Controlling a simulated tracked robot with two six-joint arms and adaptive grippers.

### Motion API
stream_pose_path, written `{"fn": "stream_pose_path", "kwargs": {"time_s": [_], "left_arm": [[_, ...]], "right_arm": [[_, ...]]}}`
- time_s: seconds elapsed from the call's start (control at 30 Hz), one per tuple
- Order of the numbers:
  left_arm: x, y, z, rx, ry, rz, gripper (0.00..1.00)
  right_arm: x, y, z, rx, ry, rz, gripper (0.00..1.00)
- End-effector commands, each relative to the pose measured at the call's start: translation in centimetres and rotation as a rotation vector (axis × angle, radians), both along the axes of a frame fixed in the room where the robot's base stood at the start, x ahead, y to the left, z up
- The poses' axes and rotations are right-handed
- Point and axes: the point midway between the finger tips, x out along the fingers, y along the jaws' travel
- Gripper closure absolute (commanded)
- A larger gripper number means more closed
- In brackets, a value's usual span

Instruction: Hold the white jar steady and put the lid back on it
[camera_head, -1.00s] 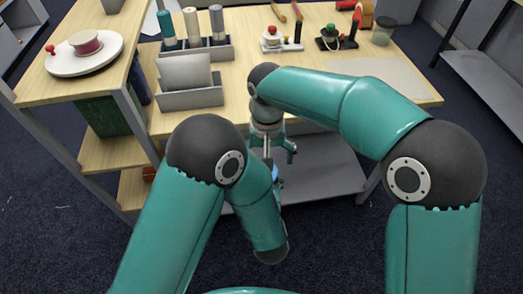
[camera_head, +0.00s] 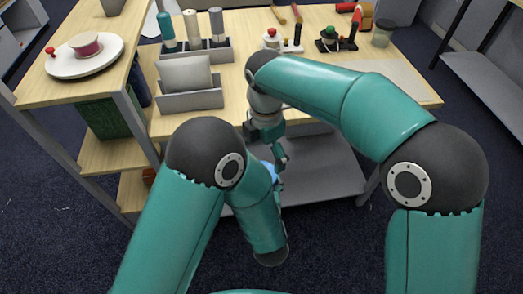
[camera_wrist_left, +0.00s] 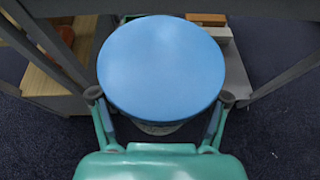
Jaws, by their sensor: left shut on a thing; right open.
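A round blue lid (camera_wrist_left: 160,65) fills the middle of the left wrist view, seen from above. A sliver of a pale body, likely the white jar (camera_wrist_left: 160,129), shows under its near edge; I cannot tell whether the lid is fully seated. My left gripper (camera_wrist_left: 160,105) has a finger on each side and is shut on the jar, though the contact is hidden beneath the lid. In the head view a bit of the blue lid (camera_head: 269,171) shows beside my left forearm. My right gripper (camera_head: 274,153) is open, close above the lid, its fingers partly hidden.
The wooden table (camera_head: 300,85) stands just beyond my grippers. It carries a grey divided holder (camera_head: 195,98) and several small tools. A side shelf at left holds a white plate (camera_head: 85,62). A grey lower shelf (camera_head: 325,165) lies behind the grippers.

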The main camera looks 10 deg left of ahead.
Motion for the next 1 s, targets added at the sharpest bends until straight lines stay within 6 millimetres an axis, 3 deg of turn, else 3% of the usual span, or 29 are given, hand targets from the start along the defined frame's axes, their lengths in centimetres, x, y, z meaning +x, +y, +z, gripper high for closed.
{"fn": "stream_pose_path", "kwargs": {"time_s": [0.1, 0.3, 0.77, 1.0], "left_arm": [[0.0, 0.0, 0.0, 0.000, -0.001, 0.000, 1.00], [0.0, 0.0, 0.0, 0.000, -0.001, 0.000, 1.00], [0.0, 0.0, 0.0, 0.000, -0.001, 0.000, 1.00], [0.0, 0.0, 0.0, 0.000, -0.001, 0.000, 1.00]], "right_arm": [[-0.4, 0.6, 0.4, 0.000, -0.006, 0.173, 0.00], [-0.7, 1.0, 0.7, -0.001, -0.009, 0.315, 0.00], [-0.7, 1.0, 0.4, -0.001, -0.009, 0.326, 0.00], [-0.7, 0.9, -2.3, -0.002, -0.006, 0.326, 0.00]]}}
